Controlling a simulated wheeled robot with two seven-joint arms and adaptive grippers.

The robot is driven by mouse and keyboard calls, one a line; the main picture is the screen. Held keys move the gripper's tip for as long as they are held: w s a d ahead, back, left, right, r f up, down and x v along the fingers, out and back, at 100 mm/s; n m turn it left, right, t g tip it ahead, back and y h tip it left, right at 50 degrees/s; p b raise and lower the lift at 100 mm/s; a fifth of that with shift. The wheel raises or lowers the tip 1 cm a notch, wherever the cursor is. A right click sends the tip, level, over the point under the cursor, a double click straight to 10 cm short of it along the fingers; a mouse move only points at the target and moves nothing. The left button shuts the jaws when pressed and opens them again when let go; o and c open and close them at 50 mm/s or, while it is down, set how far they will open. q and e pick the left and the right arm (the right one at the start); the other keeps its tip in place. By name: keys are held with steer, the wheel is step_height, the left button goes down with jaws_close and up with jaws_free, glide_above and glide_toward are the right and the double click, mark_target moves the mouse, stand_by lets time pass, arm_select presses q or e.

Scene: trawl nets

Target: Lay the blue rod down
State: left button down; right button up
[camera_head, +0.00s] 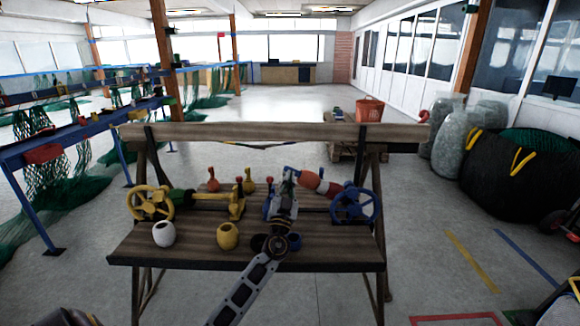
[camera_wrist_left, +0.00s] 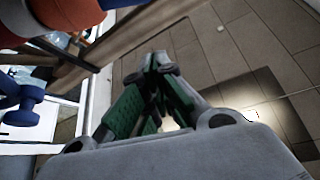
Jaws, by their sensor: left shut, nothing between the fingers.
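My left gripper (camera_head: 286,184) is over the right half of the wooden bench, its fingers shut with nothing between them. The shut fingers also show in the left wrist view (camera_wrist_left: 157,62). A blue upright piece (camera_head: 268,206) stands just left of the gripper, largely hidden by my wrist; I cannot tell whether it is the blue rod. A blue handle-like piece (camera_wrist_left: 24,104) shows at the left of the wrist view, apart from the fingers. An orange, white and blue rounded piece (camera_head: 310,181) lies right of the gripper. My right gripper is not in view.
A raised beam (camera_head: 220,132) runs behind.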

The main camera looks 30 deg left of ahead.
arm_select(q)
steer(key=shift+w+r, duration=0.1)
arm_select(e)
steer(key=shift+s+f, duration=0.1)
arm_select(q)
steer(key=shift+p+x, duration=1.3)
steer(key=shift+x, duration=3.55)
steer(key=f, duration=0.2)
steer(key=a+f, duration=0.1)
steer(key=f, duration=0.1)
steer(key=shift+a, duration=0.2)
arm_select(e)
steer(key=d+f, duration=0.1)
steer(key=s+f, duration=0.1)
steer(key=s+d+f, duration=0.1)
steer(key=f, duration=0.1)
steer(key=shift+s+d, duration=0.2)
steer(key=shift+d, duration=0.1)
arm_select(q)
steer(key=shift+b, duration=0.35)
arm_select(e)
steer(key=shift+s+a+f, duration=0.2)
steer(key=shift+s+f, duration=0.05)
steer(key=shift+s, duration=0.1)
